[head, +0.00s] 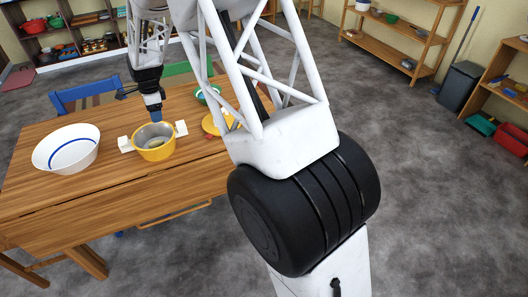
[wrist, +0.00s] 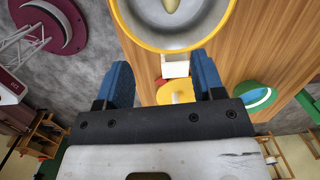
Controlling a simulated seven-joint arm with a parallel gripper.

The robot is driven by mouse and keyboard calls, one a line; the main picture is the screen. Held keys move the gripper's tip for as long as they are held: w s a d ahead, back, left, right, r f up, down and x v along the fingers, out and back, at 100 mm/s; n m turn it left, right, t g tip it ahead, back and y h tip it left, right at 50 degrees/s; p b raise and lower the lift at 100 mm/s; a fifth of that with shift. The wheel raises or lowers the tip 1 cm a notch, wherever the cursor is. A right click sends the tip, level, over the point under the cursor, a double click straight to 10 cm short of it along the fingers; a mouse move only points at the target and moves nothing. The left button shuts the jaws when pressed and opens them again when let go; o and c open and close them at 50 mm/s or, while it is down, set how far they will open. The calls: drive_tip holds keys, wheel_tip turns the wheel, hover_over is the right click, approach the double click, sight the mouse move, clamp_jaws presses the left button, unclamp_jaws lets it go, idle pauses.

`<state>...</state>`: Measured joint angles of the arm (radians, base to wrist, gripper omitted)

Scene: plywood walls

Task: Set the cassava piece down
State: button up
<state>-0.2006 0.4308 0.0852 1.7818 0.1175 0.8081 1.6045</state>
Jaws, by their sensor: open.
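The pale cassava piece (head: 156,142) lies inside a yellow pot (head: 155,155) with a grey inside and white handles, on the wooden table. In the wrist view the cassava piece (wrist: 172,5) shows at the top edge, partly cut off, on the bottom of the pot (wrist: 172,48). My gripper (head: 156,117) is above the pot, near its far rim. In the wrist view its blue fingers (wrist: 162,68) are spread apart with nothing between them, clear of the cassava piece.
A white bowl with a blue stripe (head: 66,152) stands on the table to the left of the pot. A yellow flat item (head: 212,125) and a green bowl (head: 204,95) are to the right, partly behind my arm. A blue chair (head: 85,93) stands behind the table.

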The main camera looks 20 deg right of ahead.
drive_tip(key=s+d+r+n+t, duration=0.1)
drive_tip(key=s+d+r+n, duration=0.4)
drive_tip(key=s+r, duration=0.55)
drive_tip(key=s+d+r+n, duration=0.3)
drive_tip(key=s+d+r, duration=0.45)
drive_tip(key=s, duration=0.55)
drive_tip(key=s+d+n, duration=0.3)
drive_tip(key=s+n, duration=0.1)
drive_tip(key=s, duration=1.1)
drive_tip(key=s+d+r+n+t+h, duration=0.1)
drive_tip(key=s+d+n, duration=0.2)
drive_tip(key=s, duration=1.2)
drive_tip(key=shift+s+d+r+n, duration=0.2)
drive_tip(key=shift+s+n, duration=0.1)
drive_tip(key=shift+n, duration=0.6)
